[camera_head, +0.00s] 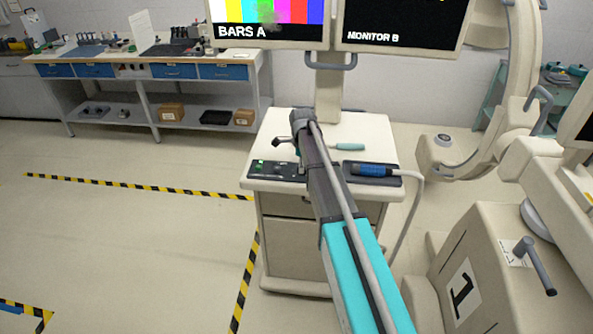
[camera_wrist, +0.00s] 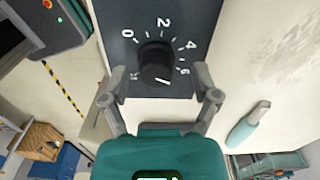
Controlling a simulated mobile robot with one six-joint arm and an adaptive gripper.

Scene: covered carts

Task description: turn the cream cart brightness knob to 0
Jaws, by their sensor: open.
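The cream cart (camera_head: 365,128) stands in the middle of the head view, with a dark control panel (camera_head: 262,177) at its front left. In the wrist view a round black knob (camera_wrist: 156,62) sits on a dark plate with a printed scale; 0, 2, 4 and 6 are readable. The knob's white mark is at its lower side, past 6 and away from 0. No brightness label is readable. My gripper (camera_wrist: 160,84) is open, with one finger on each side of the knob and nothing held. I cannot tell whether the fingers touch the plate. My arm hides the knob in the head view.
A teal-handled tool (camera_head: 347,146) lies on the cart top, also visible in the wrist view (camera_wrist: 248,124). A blue-handled device (camera_head: 374,169) with a cable rests at the cart's front right. Monitors (camera_head: 268,22) stand behind. Large cream equipment (camera_head: 510,265) is at right; floor is free at left.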

